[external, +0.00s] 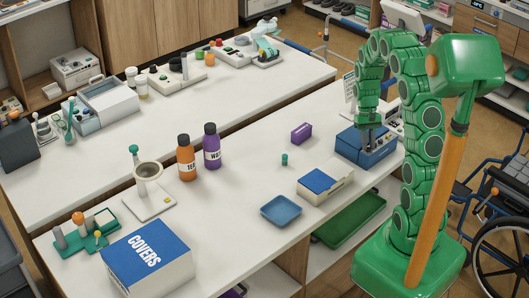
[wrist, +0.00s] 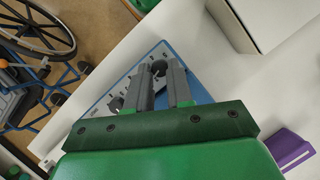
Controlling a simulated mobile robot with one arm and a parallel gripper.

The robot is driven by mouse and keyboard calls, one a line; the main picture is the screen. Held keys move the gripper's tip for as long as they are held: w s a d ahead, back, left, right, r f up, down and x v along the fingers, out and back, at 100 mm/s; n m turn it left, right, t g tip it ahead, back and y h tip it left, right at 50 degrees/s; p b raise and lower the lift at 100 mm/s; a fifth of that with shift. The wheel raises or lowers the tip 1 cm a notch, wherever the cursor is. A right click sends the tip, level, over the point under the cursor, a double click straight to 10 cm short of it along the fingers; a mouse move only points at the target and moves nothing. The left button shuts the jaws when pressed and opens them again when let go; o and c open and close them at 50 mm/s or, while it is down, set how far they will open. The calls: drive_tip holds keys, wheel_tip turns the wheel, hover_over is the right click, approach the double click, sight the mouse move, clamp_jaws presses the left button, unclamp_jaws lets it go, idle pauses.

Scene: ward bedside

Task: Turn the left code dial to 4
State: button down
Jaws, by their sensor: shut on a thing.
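The blue code box (external: 362,152) stands on the near counter, in front of my arm in the external view. My gripper (external: 368,122) points down onto the box. In the wrist view my gripper (wrist: 162,76) is shut on a dark round code dial (wrist: 159,67) between its fingertips. Another dark dial (wrist: 116,103) is beside the fingers, apart from them. The held dial's setting cannot be read, and I cannot tell for sure whether it is the left one.
A white box with a blue top (external: 325,182), a purple block (external: 301,132) and a small teal piece (external: 284,159) are left of the code box. A blue tray (external: 281,210) lies nearer. Bare counter lies between them. A wheelchair (external: 500,205) stands at the right.

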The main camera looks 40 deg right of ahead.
idle(0.3)
drive_tip(key=c, duration=1.3)
unclamp_jaws()
